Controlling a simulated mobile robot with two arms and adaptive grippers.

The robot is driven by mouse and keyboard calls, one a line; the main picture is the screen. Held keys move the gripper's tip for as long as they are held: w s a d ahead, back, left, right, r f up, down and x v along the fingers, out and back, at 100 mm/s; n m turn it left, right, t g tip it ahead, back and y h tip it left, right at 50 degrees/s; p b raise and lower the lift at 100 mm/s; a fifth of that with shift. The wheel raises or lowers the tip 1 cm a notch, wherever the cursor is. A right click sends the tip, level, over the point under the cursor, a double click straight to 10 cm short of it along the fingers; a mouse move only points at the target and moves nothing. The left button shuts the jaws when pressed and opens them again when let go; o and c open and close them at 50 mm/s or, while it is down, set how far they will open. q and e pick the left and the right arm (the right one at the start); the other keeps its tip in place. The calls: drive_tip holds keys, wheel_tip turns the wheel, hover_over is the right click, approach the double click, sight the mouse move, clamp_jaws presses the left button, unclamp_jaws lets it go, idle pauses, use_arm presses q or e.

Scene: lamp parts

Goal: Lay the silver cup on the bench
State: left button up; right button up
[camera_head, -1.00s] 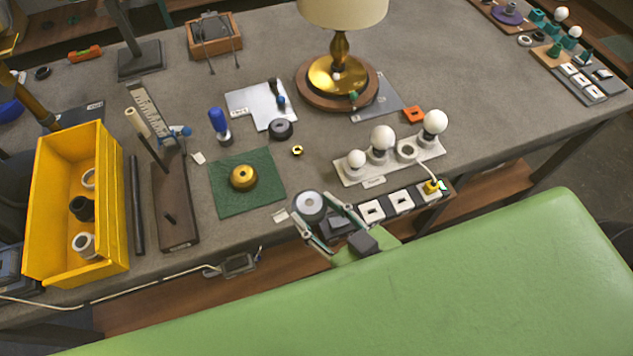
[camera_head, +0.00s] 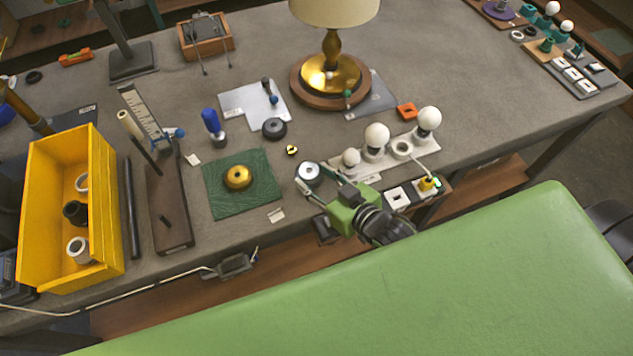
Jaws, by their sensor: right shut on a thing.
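The silver cup (camera_head: 309,174) is a round metal piece with a pale centre, at the bench's front edge right of the green mat. My right gripper (camera_head: 318,183) reaches it from the lower right and is shut on it, with fingers on both sides. I cannot tell whether the cup touches the bench (camera_head: 330,142) or is held just above it. My left gripper is not in view.
A green mat with a brass cap (camera_head: 238,177) lies left of the cup. A small yellow-black ring (camera_head: 292,150) and dark knob (camera_head: 274,128) lie behind.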

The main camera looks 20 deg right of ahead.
wheel_tip(320, 180, down, 2)
drive_tip(key=shift+f, duration=0.1)
drive_tip(key=o, duration=1.1)
drive_tip(key=shift+s, duration=0.1)
drive_tip(key=shift+o, duration=0.2)
drive_tip(key=b+v, duration=0.1)
drive_tip(key=v, duration=1)
drive_tip(key=shift+a, duration=0.1)
drive_tip(key=shift+s+r, duration=0.3)
drive_tip(key=shift+s, duration=0.15)
